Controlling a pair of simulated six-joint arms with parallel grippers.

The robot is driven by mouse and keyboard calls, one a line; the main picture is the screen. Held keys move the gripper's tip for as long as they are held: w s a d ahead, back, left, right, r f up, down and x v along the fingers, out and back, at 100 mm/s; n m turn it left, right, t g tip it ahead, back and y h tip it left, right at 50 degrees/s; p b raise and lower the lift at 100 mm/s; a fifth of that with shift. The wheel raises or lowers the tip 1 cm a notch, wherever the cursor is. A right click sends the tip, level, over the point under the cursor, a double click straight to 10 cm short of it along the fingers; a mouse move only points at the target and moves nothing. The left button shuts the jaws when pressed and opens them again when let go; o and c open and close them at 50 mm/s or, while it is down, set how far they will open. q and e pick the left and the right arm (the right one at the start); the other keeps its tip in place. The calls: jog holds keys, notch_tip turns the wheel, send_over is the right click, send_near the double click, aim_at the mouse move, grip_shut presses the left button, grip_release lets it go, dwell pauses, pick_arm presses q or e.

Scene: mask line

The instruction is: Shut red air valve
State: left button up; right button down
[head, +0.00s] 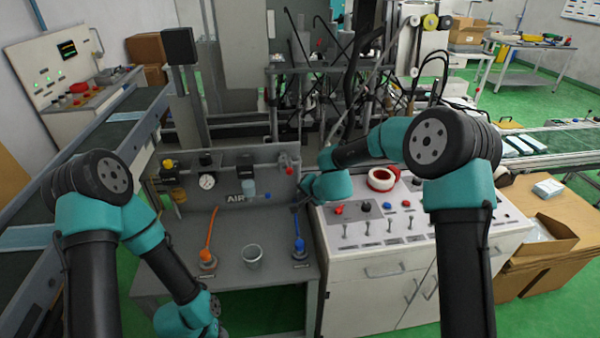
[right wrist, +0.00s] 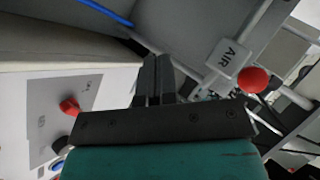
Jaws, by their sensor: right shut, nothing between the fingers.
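The red air valve (head: 289,170) is at the right end of the grey air panel in the head view. In the right wrist view a red ball-shaped knob (right wrist: 253,79) shows beside a grey "AIR" tag (right wrist: 231,58), right of the fingers and apart from them. My right gripper (head: 299,204) is near the panel's right edge, below the red valve, partly hidden by its own wrist. In the right wrist view its fingers (right wrist: 155,78) are together with nothing between them. My left arm reaches down at the lower left; its fingers do not show.
The grey bench (head: 225,270) carries a metal cup (head: 252,256) and orange and blue hoses. Another red knob (right wrist: 69,106) shows on the console.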

aim_at(290, 173)
jog(key=s+d+r+n+g+y, duration=0.1)
jog(key=s+d+r+n+y, duration=0.1)
jog(key=d+r+y, duration=0.6)
jog(key=s+d+r, duration=0.1)
jog(key=d, duration=0.2)
jog(key=shift+s+d+r+g, duration=0.35)
jog(key=shift+g, duration=0.05)
jog(key=shift+a, duration=0.1)
jog(key=x, duration=1.4)
jog(key=shift+r, duration=0.15)
jog(key=shift+s, duration=0.1)
jog(key=shift+s+a, duration=0.15)
jog(key=shift+a, duration=0.9)
